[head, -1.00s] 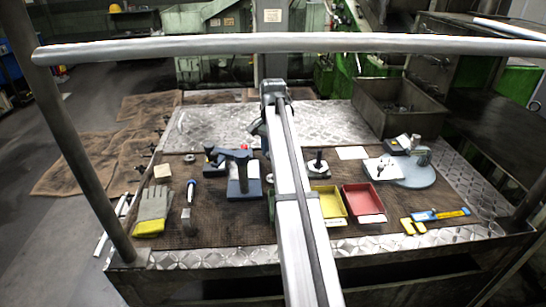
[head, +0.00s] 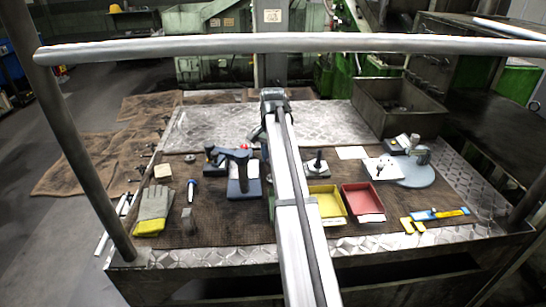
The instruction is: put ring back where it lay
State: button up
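A small grey metal ring (head: 190,158) lies on the brown mat, left of the black and blue-grey fixtures. Another small pale ring-like piece (head: 269,178) shows at the left edge of my arm, partly hidden, and I cannot tell which ring the task means. My arm runs up the middle of the view and bends at the far end. The fingers of my gripper are hidden behind the arm, so I cannot see whether they hold anything.
A dark upright fixture on a blue-grey base (head: 243,188) stands left of the arm. A yellow tray (head: 327,203) and red tray (head: 362,201) sit right of it. Gloves (head: 152,210) lie at left, a metal bin (head: 400,108) at back right. A horizontal rail (head: 300,42) crosses above.

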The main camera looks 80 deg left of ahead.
jog(key=o, duration=0.9)
jog(key=shift+d+f, duration=0.25)
jog(key=shift+f, duration=0.4)
jog(key=shift+o, duration=0.8)
jog(key=shift+d, duration=0.1)
jog(key=shift+w, duration=0.1)
jog(key=shift+r, duration=0.1)
notch_tip(320, 180, up, 13)
jog(key=shift+a+r, duration=0.2)
jog(key=shift+a, duration=0.15)
